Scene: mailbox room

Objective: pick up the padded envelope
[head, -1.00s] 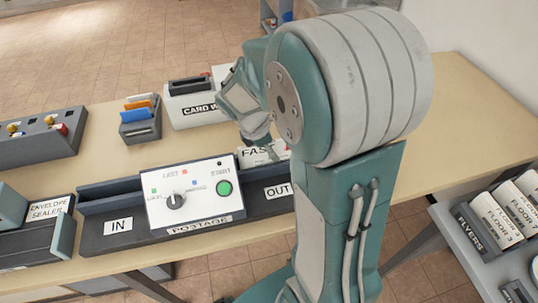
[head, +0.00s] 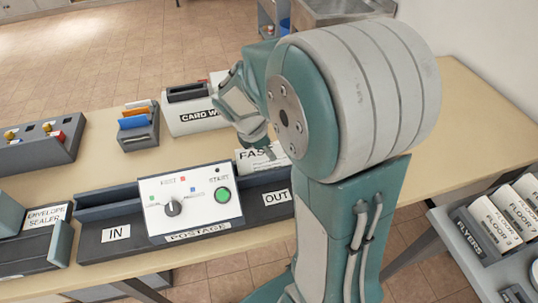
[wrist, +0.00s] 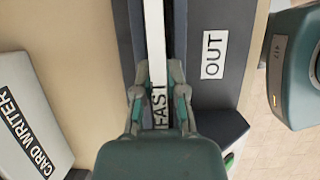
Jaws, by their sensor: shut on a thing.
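The padded envelope (head: 256,161) is white and marked FAST. It stands on edge above the dark trough on the OUT side of the postage machine (head: 190,203). In the wrist view the envelope (wrist: 155,45) is a thin white strip running between my fingers. My gripper (wrist: 160,95) is shut on it, with one finger on each side. In the head view my gripper (head: 262,146) is at the envelope's top edge, partly hidden by my arm. The envelope's right part is hidden behind my arm.
The card writer (head: 190,117) and a small rack of coloured cards (head: 138,127) stand behind. The envelope sealer (head: 40,235) is at left. A flyers and floor-slot rack (head: 490,220) is at right. Bare table (head: 450,130) lies right of my arm.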

